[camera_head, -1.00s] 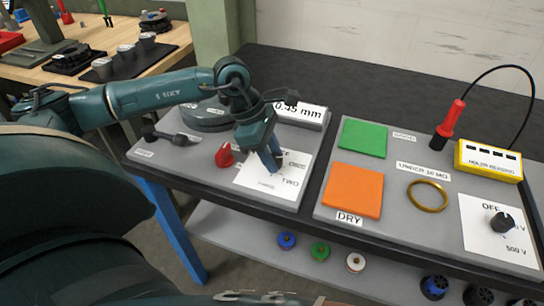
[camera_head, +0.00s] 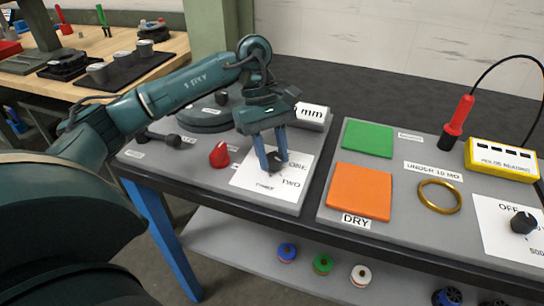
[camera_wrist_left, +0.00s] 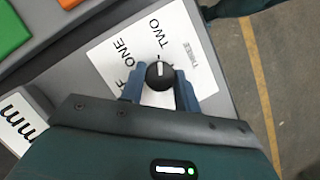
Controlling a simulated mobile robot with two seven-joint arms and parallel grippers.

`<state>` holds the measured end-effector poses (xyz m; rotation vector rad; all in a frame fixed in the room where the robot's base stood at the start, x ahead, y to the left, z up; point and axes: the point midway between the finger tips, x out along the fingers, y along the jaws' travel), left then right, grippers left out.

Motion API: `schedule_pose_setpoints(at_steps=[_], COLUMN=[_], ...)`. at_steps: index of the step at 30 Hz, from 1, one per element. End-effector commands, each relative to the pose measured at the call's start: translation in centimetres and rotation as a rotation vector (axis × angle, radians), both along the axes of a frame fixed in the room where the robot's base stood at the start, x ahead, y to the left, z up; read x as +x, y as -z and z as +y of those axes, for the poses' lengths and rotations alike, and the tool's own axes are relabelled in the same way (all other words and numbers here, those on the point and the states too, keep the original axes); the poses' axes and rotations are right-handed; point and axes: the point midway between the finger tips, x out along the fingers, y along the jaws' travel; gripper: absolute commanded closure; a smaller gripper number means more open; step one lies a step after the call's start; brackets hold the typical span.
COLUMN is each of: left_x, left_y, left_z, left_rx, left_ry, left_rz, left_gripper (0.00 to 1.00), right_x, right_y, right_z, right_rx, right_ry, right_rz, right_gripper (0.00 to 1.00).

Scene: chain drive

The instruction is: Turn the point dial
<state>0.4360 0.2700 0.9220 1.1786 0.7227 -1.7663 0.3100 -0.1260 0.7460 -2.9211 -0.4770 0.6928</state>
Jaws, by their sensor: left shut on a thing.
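The point dial is a small black round knob with a white pointer line, seen in the left wrist view (camera_wrist_left: 160,76). It sits on a white card (camera_wrist_left: 110,62) printed with ONE, TWO and more words. The pointer faces up in that view, toward the start of TWO. My left gripper (camera_head: 271,163) comes down from above with its two blue fingers on either side of the knob, shut on it. In the wrist view the fingers (camera_wrist_left: 157,92) flank the knob. In the head view the dial (camera_head: 275,161) is partly hidden between the fingers. My right gripper is not in view.
A red knob (camera_head: 220,155) stands left of the card. On the right panel are a green pad (camera_head: 368,138), an orange pad (camera_head: 360,191), a brass ring (camera_head: 440,197), a second black dial (camera_head: 523,223), and a yellow box (camera_head: 503,160) with a cabled red probe (camera_head: 459,116).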

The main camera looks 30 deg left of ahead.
Motion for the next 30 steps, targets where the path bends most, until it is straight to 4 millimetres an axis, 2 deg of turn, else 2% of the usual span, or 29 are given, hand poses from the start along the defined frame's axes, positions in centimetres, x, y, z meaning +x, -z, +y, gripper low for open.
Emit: schedule_pose_setpoints(at_steps=[7,21,22,30], left_x=[0.09,0.08,0.08,0.06], left_y=[-0.01,-0.07,-0.07,-0.03], left_z=[-0.03,0.02,0.02,-0.01], left_rx=[0.0,0.001,0.001,0.001], left_ry=[0.066,0.078,0.078,0.078], left_rz=[-0.003,-0.002,-0.002,-0.002], left_gripper=[0.91,0.91,0.68,0.47], right_x=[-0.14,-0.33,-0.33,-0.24], right_y=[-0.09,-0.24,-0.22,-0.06], right_z=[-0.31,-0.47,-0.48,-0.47], right_rx=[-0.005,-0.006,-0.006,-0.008], right_ry=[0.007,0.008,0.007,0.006], right_rz=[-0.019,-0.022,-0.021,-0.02], right_gripper=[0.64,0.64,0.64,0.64])
